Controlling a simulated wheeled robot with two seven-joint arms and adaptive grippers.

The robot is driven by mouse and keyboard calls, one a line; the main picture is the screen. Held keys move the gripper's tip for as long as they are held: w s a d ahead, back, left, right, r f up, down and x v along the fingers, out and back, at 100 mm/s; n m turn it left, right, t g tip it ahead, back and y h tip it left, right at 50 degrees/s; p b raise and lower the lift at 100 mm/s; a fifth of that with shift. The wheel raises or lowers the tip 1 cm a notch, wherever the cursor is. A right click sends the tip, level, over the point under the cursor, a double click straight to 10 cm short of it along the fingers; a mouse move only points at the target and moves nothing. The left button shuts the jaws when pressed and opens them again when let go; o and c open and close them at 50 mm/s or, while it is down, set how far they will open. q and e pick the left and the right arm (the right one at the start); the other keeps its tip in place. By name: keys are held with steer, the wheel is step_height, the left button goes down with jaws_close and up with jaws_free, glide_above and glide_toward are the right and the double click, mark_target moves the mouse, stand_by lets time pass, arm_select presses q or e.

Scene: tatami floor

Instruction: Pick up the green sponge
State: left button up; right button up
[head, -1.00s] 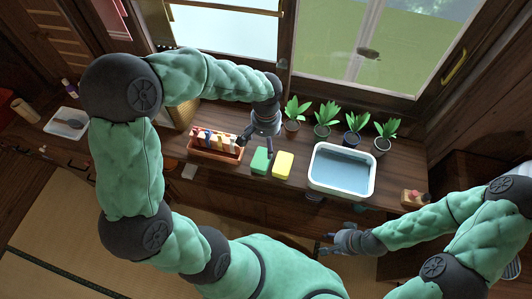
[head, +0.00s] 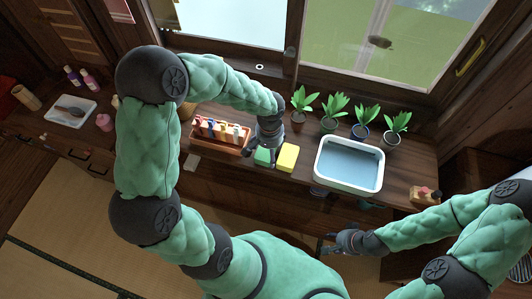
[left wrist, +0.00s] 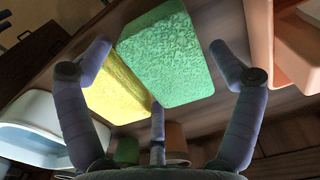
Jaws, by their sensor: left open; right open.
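The green sponge (head: 262,156) lies on the wooden counter, partly hidden by my left gripper in the head view. In the left wrist view the green sponge (left wrist: 168,55) is close and lies between the spread fingers. My left gripper (head: 262,150) is open and hangs just over the sponge; I cannot tell whether a finger touches it. Its fingers show in the left wrist view (left wrist: 160,62). A yellow sponge (head: 287,157) lies right beside the green one; it also shows in the left wrist view (left wrist: 115,88). My right gripper (head: 328,244) is open and empty, low in front of the counter.
A terracotta tray (head: 217,144) with several small bottles stands left of the sponges. A white basin of water (head: 348,166) stands to the right. Several potted plants (head: 331,112) line the window side. A small wooden block (head: 424,194) sits at the right end.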

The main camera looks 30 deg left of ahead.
arm_select(q)
steer(key=c, duration=0.5)
steer(key=shift+r, duration=0.1)
steer(key=shift+r+p, duration=0.3)
steer(key=shift+r, duration=0.15)
step_height(320, 180, up, 2)
steer(key=shift+r+p, duration=0.15)
steer(key=shift+p, duration=0.4)
steer(key=s+d+r+p, duration=0.1)
steer(key=s+d+r, duration=0.1)
steer(key=s+r, duration=0.1)
steer(key=s+d+r+p, duration=0.1)
steer(key=s+d+r, duration=0.1)
steer(key=s, duration=0.3)
steer(key=s+d+r+p, duration=0.2)
steer(key=s+r, duration=0.2)
steer(key=shift+s+r, duration=0.35)
